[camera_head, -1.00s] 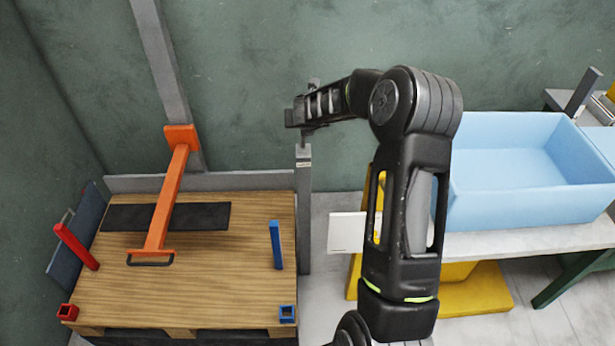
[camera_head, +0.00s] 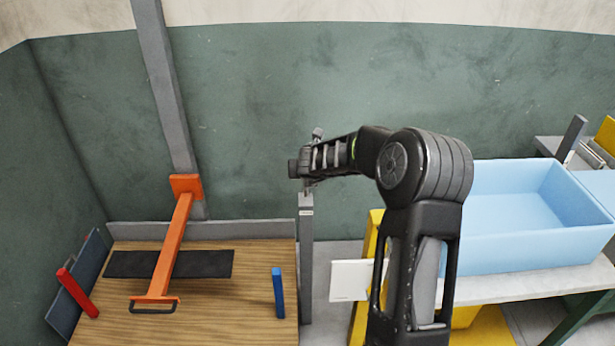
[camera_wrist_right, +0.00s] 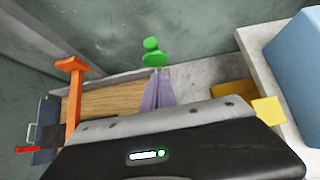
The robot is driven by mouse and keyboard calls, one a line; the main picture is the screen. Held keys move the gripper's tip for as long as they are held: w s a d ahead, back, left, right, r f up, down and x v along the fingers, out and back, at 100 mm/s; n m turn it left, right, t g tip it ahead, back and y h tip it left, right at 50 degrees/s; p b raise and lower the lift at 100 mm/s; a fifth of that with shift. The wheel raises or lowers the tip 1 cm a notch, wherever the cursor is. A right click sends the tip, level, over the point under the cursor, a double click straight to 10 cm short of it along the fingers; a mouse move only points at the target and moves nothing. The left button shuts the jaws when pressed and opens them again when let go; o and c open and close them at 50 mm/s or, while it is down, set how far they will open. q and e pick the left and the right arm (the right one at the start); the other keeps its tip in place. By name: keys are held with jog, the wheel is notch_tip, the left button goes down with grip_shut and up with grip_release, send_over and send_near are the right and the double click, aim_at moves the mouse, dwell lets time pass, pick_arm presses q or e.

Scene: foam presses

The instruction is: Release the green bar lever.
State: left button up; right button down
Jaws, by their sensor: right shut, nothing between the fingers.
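The green bar lever (camera_wrist_right: 153,52) shows in the right wrist view as a short green piece with rounded ends. It lies just beyond the fingertips of my right gripper (camera_wrist_right: 157,73). The fingers are together, with nothing between them. I cannot tell whether they touch the lever. In the head view my right gripper (camera_head: 307,183) is at the top of a grey post (camera_head: 306,250), beside the wooden press table (camera_head: 215,310). The lever cannot be made out there. My left gripper is not in view.
An orange press arm (camera_head: 170,245) with a dark handle reaches over a black pad (camera_head: 215,264) on the table. Red (camera_head: 78,293) and blue (camera_head: 278,293) uprights stand at its sides. A light blue bin (camera_head: 530,220) on a bench stands to the right.

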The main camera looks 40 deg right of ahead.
notch_tip(320, 180, up, 6)
jog(key=s+a+p, duration=0.1)
jog(key=shift+s+r, duration=0.2)
dwell(0.6)
